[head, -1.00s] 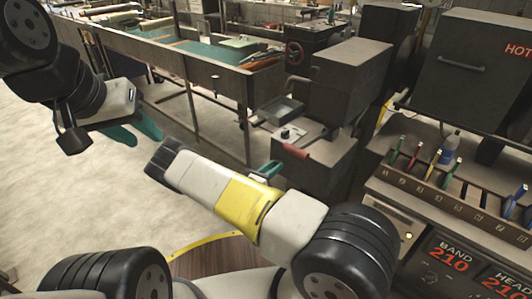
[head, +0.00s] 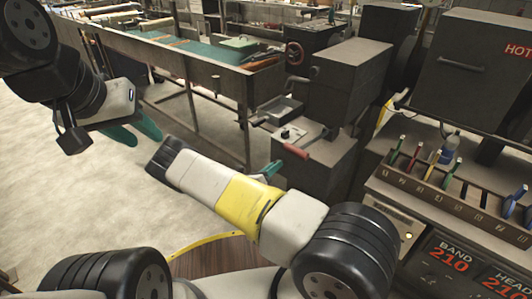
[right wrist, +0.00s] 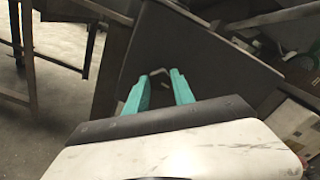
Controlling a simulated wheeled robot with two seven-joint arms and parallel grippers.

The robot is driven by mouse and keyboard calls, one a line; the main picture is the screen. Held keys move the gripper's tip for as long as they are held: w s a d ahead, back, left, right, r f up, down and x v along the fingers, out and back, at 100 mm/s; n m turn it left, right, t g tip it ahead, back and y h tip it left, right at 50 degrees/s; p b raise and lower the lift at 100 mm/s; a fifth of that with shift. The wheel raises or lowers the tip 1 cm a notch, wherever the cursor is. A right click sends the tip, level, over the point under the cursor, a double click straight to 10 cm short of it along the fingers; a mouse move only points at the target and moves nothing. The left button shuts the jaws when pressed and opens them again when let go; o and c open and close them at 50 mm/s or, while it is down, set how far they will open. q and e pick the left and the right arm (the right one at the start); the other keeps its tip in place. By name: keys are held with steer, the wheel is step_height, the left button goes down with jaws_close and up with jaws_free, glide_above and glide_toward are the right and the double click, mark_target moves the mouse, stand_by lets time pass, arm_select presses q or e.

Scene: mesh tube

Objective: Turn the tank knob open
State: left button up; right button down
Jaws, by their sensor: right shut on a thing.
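My right gripper (head: 269,169) reaches the near side of a grey metal box, the likely tank (head: 318,178). In the right wrist view, its two teal fingers (right wrist: 159,90) stand a little apart, with a small bent grey metal piece (right wrist: 155,72) at their tips. This piece seems to be the tank knob, and the gripper is shut on it. The knob is mostly hidden by the gripper in the head view. My left gripper (head: 138,134) is empty, its teal fingers apart, in the air over the floor at left.
A red-handled lever (head: 296,150) and a small dark dial (head: 288,133) sit on the box top close to my right gripper. A long workbench (head: 190,62) stands behind. A tool rack (head: 440,188) and a control panel (head: 462,262) are at right. Floor is clear at left.

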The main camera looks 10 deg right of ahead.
steer(key=shift+n, duration=0.7)
steer(key=c, duration=1.1)
jaws_free()
steer(key=shift+o, duration=0.2)
steer(key=v, duration=0.7)
steer(key=shift+s+a, duration=0.25)
steer(key=shift+a, duration=0.1)
